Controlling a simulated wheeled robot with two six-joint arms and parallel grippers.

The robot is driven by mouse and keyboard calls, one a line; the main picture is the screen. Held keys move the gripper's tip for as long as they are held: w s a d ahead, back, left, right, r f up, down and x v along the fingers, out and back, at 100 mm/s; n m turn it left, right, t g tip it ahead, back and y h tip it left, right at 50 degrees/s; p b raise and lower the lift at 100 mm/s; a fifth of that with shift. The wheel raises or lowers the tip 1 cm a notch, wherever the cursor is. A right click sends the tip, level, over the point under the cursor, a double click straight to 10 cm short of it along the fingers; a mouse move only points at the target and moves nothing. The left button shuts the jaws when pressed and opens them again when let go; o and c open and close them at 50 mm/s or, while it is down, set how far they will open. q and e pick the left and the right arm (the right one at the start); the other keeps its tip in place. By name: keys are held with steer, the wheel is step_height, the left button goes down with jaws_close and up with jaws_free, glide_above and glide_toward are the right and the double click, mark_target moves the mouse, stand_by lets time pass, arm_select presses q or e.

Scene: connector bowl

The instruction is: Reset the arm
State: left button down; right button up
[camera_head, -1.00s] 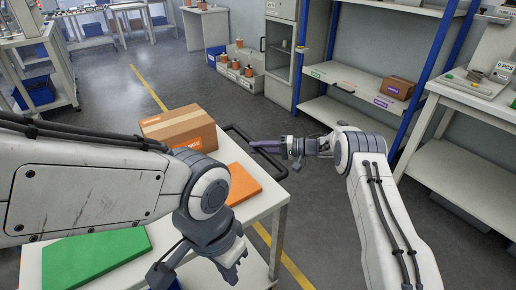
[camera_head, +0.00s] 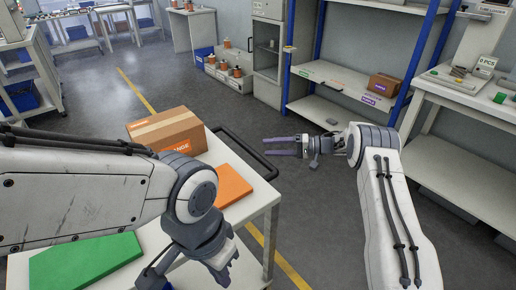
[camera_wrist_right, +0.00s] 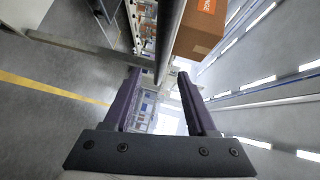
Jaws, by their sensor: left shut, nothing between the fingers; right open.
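My right arm comes in from the lower right in the head view. Its gripper (camera_head: 283,147) points left over the floor, just right of the cart's black handle. The right gripper is open and empty; its two purple fingers (camera_wrist_right: 160,100) stand apart in the right wrist view. My left arm reaches across the cart from the left in the head view. Its gripper (camera_head: 226,280) hangs low near the bottom edge, shut and empty, its fingertips partly cut off by the frame.
A white cart (camera_head: 262,205) bears a brown box (camera_head: 165,130), an orange panel (camera_head: 234,184) and a green panel (camera_head: 85,262). Its black handle (camera_head: 262,168) is close to my right gripper. A shelf with blue posts (camera_head: 408,75) holds a small box (camera_head: 385,85). Open floor lies between.

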steer(key=shift+v, duration=1.2)
steer(key=shift+w, duration=0.1)
